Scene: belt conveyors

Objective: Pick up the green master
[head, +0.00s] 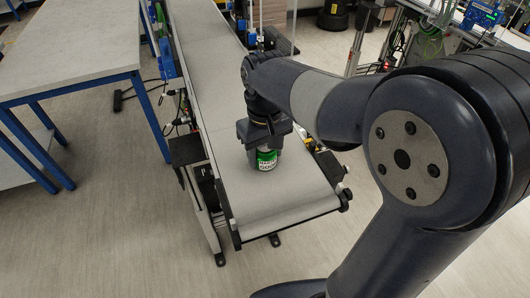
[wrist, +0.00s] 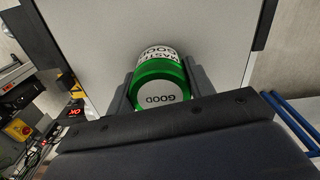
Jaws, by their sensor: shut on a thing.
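The green master (head: 266,160) is a short green cylinder with a white label band, standing on the belt conveyor (head: 280,199). In the wrist view the green master (wrist: 157,72) shows a white top disc reading "GOOD", and its side label reads "MASTER GOOD". My gripper (head: 265,145) is above it, pointing down, with its fingers around its upper part. In the wrist view my gripper (wrist: 159,90) has one finger on each side of the green master, shut on it. I cannot tell whether its base touches the belt.
A grey table with blue legs (head: 75,50) stands to the left of the conveyor. The belt around the green master is clear. Black side fittings (head: 329,165) line the conveyor's right edge.

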